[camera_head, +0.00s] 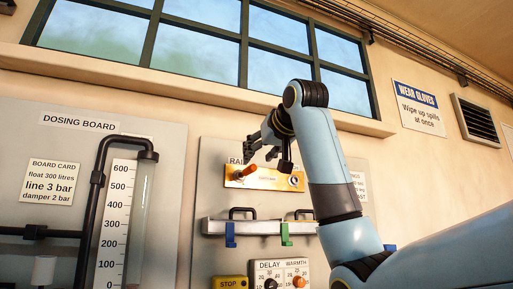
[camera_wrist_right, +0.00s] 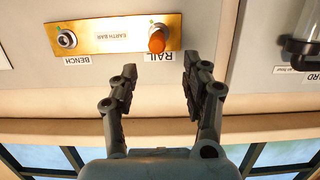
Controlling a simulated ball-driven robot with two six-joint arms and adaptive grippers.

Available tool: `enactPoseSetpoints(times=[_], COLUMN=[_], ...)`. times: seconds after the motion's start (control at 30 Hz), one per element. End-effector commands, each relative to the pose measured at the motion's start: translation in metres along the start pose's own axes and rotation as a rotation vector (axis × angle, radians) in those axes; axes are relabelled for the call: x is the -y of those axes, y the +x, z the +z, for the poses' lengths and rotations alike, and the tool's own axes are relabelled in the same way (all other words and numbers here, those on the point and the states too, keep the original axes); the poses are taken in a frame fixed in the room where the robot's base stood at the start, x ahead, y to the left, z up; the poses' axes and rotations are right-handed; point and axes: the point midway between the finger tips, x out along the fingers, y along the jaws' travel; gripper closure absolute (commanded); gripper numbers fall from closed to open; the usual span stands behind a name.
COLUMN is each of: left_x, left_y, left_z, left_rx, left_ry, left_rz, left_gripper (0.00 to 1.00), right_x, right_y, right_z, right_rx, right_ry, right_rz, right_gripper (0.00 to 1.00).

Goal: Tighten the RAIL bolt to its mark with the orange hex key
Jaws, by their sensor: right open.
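The brass earth bar (camera_head: 262,186) is on the wall panel; it also shows upside down in the right wrist view (camera_wrist_right: 100,47). The orange hex key (camera_head: 247,171) sticks out from its RAIL end; its orange end also shows in the right wrist view (camera_wrist_right: 157,40). The RAIL bolt and its mark are hidden behind the key. The BENCH bolt (camera_wrist_right: 67,39) is bare at the other end. My right gripper (camera_wrist_right: 160,66) is open and empty, its fingers pointing toward the key without touching it. My left gripper is not in view.
Below the bar is a rail with handles and a blue hook (camera_head: 231,235) and a green hook (camera_head: 286,234). Lower are a STOP button (camera_head: 231,283) and a DELAY/WARMTH dial box (camera_head: 280,267). A dosing board (camera_head: 75,145) with pipes stands left.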

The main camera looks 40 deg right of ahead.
Motion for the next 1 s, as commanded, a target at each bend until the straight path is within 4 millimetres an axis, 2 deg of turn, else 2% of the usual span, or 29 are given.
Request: enactPoseSetpoints(times=[0.17, 0.4, 0.6, 0.77, 1.0], left_x=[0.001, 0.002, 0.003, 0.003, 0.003], left_y=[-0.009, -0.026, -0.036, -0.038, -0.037], left_z=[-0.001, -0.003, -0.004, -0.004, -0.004], left_rx=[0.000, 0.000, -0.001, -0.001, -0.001], left_ry=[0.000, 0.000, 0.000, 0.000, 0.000], left_rz=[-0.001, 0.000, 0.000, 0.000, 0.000], left_gripper=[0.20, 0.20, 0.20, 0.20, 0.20], right_x=[-0.001, -0.001, -0.001, -0.001, -0.001], right_y=[0.024, 0.070, 0.096, 0.105, 0.105], right_z=[0.001, -0.001, 0.000, 0.002, 0.002], right_rx=[0.006, 0.005, 0.003, 0.001, 0.000], right_ry=[0.001, 0.002, 0.002, 0.002, 0.002], right_rz=[0.000, 0.001, 0.000, 0.000, 0.000], right_gripper=[0.52, 0.52, 0.52, 0.52, 0.52])
